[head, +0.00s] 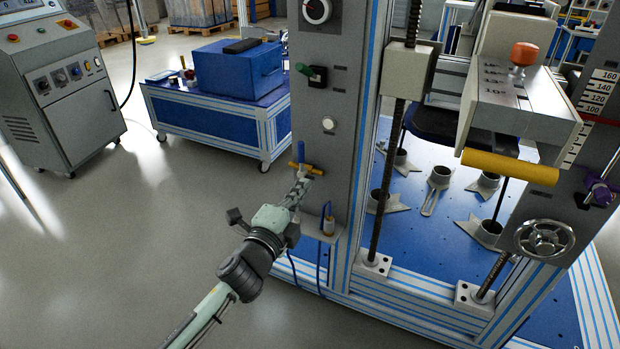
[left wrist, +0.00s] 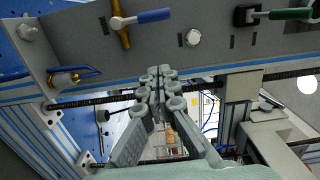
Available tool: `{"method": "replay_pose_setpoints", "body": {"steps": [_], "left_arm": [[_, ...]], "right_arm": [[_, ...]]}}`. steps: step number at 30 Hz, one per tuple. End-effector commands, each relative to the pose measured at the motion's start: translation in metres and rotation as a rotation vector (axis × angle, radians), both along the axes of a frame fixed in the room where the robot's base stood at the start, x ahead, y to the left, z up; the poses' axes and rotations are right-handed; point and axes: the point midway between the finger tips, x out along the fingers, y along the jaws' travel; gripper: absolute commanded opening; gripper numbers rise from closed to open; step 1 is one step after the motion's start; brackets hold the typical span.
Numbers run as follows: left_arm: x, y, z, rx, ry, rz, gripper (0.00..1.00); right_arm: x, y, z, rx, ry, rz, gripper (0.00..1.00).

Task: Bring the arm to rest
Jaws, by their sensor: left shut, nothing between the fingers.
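My left arm reaches in from the bottom of the head view. Its left gripper (head: 303,181) is shut and empty, close to the grey control column (head: 330,130) of the test machine. In the left wrist view the closed fingers (left wrist: 160,78) point at the column's panel, just below a brass valve with a blue lever (left wrist: 148,17). That valve also shows in the head view (head: 303,163), right by the fingertips. I cannot tell whether the fingers touch it. My right gripper is in neither view.
The panel also carries a green-handled switch (head: 306,71), a white button (head: 328,123) and a small brass fitting (head: 328,222). The machine's blue base (head: 430,245) stands to the right. A blue cart (head: 205,125) is behind. Clear floor (head: 120,250) lies to the left.

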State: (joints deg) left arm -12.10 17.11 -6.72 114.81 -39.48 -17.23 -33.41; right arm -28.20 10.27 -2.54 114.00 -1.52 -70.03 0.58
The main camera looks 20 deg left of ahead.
Motion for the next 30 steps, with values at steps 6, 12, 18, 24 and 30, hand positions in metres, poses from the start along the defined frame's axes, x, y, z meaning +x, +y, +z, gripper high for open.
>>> {"method": "replay_pose_setpoints", "body": {"steps": [6, 12, 18, 24, 30], "left_arm": [[-0.010, 0.000, 0.001, 0.000, -0.001, 0.000, 0.00], [-0.010, 0.000, 0.001, 0.000, -0.001, 0.000, 0.00], [-0.010, 0.000, 0.001, 0.000, -0.001, 0.000, 0.00], [-0.018, 0.013, -0.028, -0.107, 0.083, 0.063, 0.00], [-0.075, 0.046, -0.139, -0.514, 0.403, 0.335, 0.00]], "right_arm": [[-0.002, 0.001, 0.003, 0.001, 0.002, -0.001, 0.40], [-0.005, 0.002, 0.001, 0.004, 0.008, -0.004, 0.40], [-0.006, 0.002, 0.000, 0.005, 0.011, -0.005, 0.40], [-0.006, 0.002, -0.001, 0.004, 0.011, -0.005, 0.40], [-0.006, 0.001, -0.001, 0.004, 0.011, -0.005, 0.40]]}}
